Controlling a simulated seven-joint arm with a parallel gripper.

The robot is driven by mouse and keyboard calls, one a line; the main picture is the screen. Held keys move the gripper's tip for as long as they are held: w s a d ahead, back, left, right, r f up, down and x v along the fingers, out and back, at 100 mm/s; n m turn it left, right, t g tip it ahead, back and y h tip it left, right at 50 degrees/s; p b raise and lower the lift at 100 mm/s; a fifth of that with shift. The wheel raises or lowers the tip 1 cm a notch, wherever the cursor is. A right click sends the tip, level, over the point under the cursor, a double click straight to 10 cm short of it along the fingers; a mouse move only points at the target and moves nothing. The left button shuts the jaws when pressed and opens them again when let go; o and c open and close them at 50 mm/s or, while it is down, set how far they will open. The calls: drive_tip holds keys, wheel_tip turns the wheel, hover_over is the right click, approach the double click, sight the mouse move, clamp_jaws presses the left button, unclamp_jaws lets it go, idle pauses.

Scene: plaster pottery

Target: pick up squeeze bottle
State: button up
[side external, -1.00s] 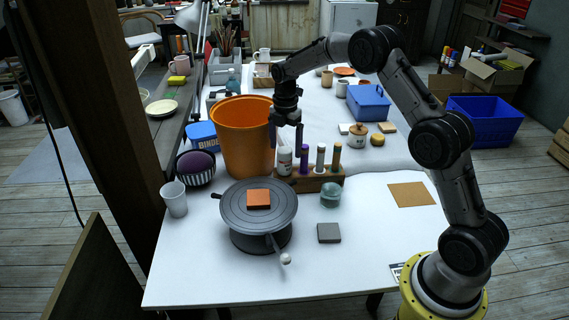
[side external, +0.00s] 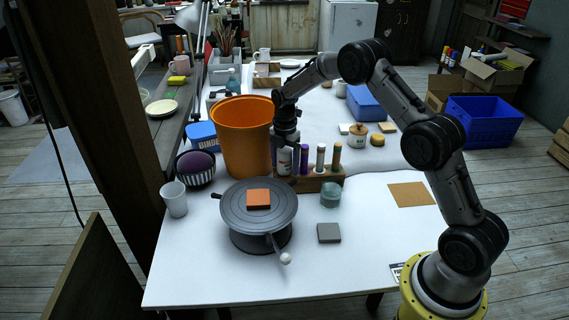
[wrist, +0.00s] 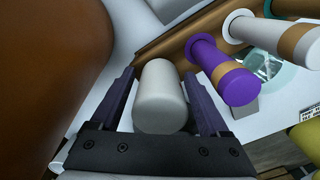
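The squeeze bottle appears to be the white bottle (side external: 284,161) at the left end of a wooden rack (side external: 317,182). In the wrist view the white bottle (wrist: 160,100) stands between my gripper's two dark fingers, its rounded end towards the camera. My gripper (side external: 285,168) is down around the bottle's upper part in the side view. In the wrist view my gripper (wrist: 158,82) shows narrow gaps between the fingers and the bottle, so it looks open around it. The bottle's lower part is hidden.
An orange bucket (side external: 241,140) stands close on the left. A purple-topped tool (wrist: 235,85) and other tubes stand in the rack close to the right. A turntable (side external: 235,215) with an orange block (side external: 258,197) is in front.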

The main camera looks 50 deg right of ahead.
drive_tip(key=c, duration=0.5)
wheel_tip(320, 180, up, 10)
drive_tip(key=shift+r, duration=0.1)
idle(0.4)
